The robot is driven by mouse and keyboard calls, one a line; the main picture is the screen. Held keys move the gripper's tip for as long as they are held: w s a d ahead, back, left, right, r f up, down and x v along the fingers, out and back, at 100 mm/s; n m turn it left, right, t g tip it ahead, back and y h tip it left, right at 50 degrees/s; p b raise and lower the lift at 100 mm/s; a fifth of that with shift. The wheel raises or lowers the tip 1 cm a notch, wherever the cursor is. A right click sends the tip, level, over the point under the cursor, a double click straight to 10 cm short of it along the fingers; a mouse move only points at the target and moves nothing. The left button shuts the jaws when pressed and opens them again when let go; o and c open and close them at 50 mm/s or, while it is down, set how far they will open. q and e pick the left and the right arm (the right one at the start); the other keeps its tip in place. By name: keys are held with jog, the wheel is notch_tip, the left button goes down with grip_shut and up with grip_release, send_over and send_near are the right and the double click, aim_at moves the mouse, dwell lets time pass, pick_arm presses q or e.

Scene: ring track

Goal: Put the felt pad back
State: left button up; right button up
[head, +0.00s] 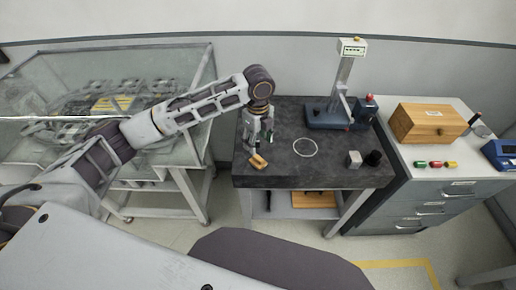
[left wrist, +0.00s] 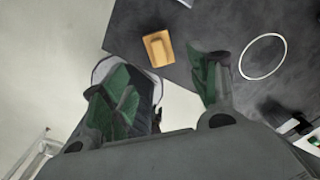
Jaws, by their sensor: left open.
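A small tan block, which looks like the felt pad (head: 258,161), lies on the dark stone tabletop (head: 290,174) near its left front corner. It also shows in the left wrist view (left wrist: 158,48), beyond the fingertips and between their lines. My left gripper (head: 260,142) points down just above and behind the pad, open and empty. Its spread green fingers (left wrist: 168,78) show in the left wrist view, apart from the pad. A thin white circle (head: 305,138) is marked on the tabletop to the right of the pad. My right gripper is not in view.
A gauge stand (head: 328,116) stands at the back of the dark table. A metal cube (head: 353,159) and a black cylinder (head: 373,158) sit at its right front. A wooden box (head: 427,122) rests on the drawer cabinet at right. A glass case (head: 150,65) stands at left.

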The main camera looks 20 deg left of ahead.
pick_arm(q)
jog(key=shift+r, duration=1.1)
